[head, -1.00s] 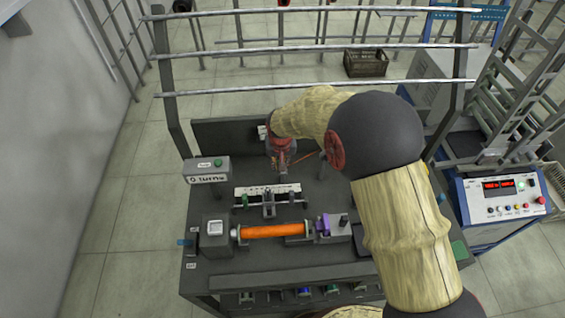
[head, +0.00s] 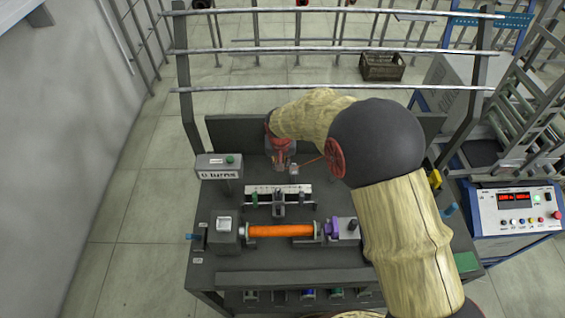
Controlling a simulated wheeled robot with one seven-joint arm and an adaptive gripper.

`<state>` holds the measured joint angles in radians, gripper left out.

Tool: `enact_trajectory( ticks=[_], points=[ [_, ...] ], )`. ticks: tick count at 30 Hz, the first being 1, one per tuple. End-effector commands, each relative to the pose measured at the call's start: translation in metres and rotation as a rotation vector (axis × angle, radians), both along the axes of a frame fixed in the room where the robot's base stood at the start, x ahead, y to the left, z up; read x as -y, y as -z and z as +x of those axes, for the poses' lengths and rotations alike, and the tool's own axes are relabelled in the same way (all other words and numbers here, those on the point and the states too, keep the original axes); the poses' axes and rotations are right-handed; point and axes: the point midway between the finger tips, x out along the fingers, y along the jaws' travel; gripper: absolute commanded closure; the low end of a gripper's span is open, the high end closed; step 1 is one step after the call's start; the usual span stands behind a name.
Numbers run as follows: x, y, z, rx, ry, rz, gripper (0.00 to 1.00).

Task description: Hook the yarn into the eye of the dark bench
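The dark bench (head: 212,262) fills the middle of the head view. My gripper (head: 281,166) hangs over its rear half, pointing down, behind the white scale bar. My gripper's fingers are small and overlap the bench, so whether they are open, shut or holding yarn cannot be told. A thin reddish line that looks like yarn (head: 312,160) runs from beside my gripper toward my arm, which hides its far part. A small grey post (head: 294,171) stands just right of the fingertips; whether it carries the eye is too small to tell. An orange wound bobbin (head: 281,231) lies at the bench front.
A white scale bar (head: 296,190) with a grey carriage stands between my gripper and the bobbin. A counter box (head: 218,166) stands at left, and a purple part (head: 332,228) at the bobbin's right end. Metal rails (head: 330,51) cross behind. A control box (head: 515,208) is at right.

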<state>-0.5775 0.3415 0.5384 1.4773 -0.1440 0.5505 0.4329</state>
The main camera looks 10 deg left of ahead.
Motion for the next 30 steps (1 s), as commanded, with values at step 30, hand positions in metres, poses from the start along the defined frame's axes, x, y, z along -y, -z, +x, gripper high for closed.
enact_trajectory(
  ticks=[30],
  points=[
    [-0.006, -0.031, -0.001, 0.0, 0.001, 0.0, 1.0]
  ],
)
